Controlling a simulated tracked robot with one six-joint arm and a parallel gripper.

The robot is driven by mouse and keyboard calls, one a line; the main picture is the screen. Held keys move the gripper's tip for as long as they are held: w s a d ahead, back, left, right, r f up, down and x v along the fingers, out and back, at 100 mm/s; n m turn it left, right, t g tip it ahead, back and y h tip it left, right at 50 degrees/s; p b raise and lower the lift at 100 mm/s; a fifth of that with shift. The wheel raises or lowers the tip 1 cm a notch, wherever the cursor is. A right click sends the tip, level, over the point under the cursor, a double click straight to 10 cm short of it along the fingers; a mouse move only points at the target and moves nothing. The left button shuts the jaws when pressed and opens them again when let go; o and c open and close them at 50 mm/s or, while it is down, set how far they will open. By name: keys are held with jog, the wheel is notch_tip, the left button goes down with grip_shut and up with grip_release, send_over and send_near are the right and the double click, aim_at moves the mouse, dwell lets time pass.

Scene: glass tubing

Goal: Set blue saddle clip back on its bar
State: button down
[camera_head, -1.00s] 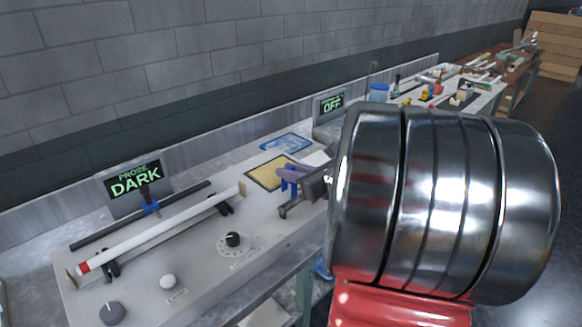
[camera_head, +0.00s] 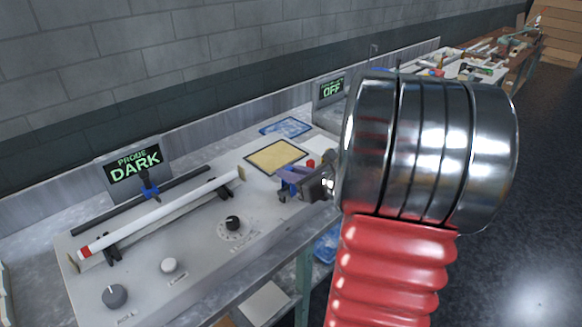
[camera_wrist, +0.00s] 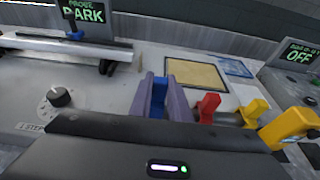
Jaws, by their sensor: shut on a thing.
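My gripper (camera_head: 285,183) has purple fingers and is over the right part of the pale bench panel. It is shut on a small blue piece, which I take to be the blue saddle clip (camera_wrist: 157,98); the clip shows between the fingers in the wrist view, its lower part hidden. A dark bar (camera_head: 185,182) lies along the back of the panel, to the left of my gripper. Another blue piece (camera_head: 150,191) with a dark upright sits on that bar, below the PROBE DARK display (camera_head: 135,172). My gripper is well apart from the bar.
A white tube (camera_head: 160,215) with a red end lies on black supports in front of the bar. A tan pad (camera_head: 275,156) lies behind my gripper. Red (camera_wrist: 208,106) and yellow (camera_wrist: 288,127) pieces stand to its right. A dial (camera_head: 233,223) and knobs are on the panel.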

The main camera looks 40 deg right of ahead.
jog(key=shift+f, duration=0.6)
jog(key=c, duration=1.6)
grip_release()
jog(key=v, duration=1.4)
jog(key=shift+w, duration=0.1)
jog(key=shift+r, duration=2.95)
